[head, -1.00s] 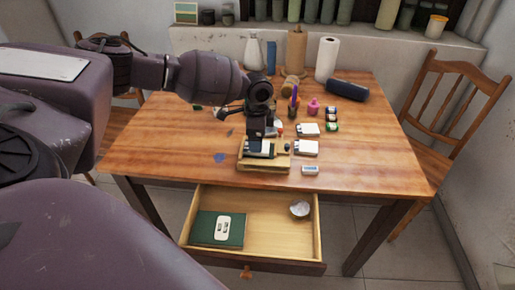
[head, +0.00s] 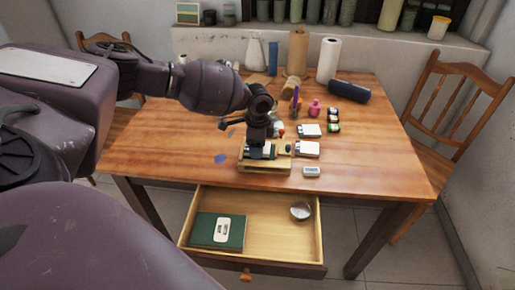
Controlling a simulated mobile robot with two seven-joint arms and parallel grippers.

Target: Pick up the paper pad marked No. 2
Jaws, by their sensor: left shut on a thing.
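My left gripper (head: 261,143) is low over a light wooden tray (head: 265,169) near the table's front edge. It is shut on a small green-and-white pad-like thing (head: 264,152) at the tray; the gripper hides much of it. White pads lie to the right of the tray: one at the back (head: 309,130), one in the middle (head: 307,149). A smaller pale block (head: 311,171) lies in front of them. Their markings are too small to read, so I cannot tell which is No. 2. My right gripper is not in view.
The drawer (head: 275,233) below is open, holding a green book (head: 205,231) and a small bowl (head: 300,211). The table's right side is clear.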

